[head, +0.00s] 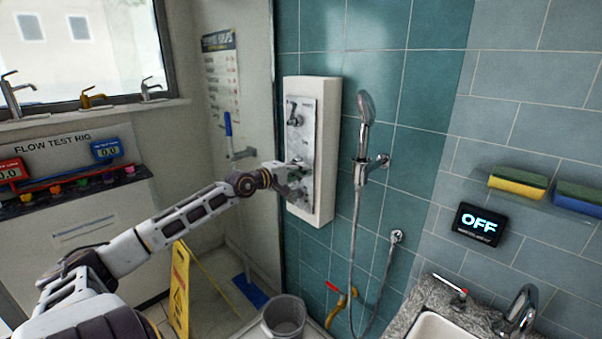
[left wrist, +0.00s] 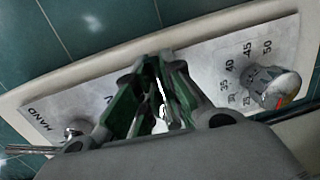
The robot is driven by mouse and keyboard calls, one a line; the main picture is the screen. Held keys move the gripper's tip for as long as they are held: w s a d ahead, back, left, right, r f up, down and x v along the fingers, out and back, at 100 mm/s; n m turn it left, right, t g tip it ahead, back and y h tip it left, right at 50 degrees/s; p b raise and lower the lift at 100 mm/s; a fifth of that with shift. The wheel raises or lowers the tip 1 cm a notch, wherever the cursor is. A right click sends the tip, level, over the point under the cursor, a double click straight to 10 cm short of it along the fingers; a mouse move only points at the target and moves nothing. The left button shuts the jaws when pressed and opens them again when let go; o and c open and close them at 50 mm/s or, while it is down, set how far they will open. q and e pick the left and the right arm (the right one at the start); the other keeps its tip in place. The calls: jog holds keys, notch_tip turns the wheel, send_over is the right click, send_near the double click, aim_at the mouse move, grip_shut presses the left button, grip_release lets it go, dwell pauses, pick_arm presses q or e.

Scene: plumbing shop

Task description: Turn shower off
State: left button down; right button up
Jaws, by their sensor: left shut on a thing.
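The shower control panel (head: 325,150) is a tall white box with a metal plate on the teal wall. Its plate (left wrist: 205,60) also fills the left wrist view, with a "HAND" label at the left. A temperature knob (left wrist: 275,88) ringed by numbers is at the right, clear of my fingers. My left gripper (head: 288,177) is at the lower half of the panel. In the left wrist view its fingers (left wrist: 157,95) are closed around a small metal control, mostly hidden between them. A hand shower (head: 365,107) hangs in its holder. A display (head: 478,225) reads "OFF". My right gripper is not in view.
A grey bucket (head: 284,316) and a yellow floor sign (head: 180,290) stand below. A sink (head: 440,325) with a tap (head: 518,310) is at lower right. The shower hose (head: 353,250) hangs right of the panel. Sponges (head: 517,183) are at the right wall.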

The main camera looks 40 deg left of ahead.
pick_arm(q)
jog(key=shift+f, duration=0.2)
jog(key=c, duration=1.5)
grip_release()
jog(key=shift+r, duration=0.1)
jog(key=shift+s, duration=0.1)
jog(key=shift+s, duration=0.15)
jog(key=shift+v, duration=5.75)
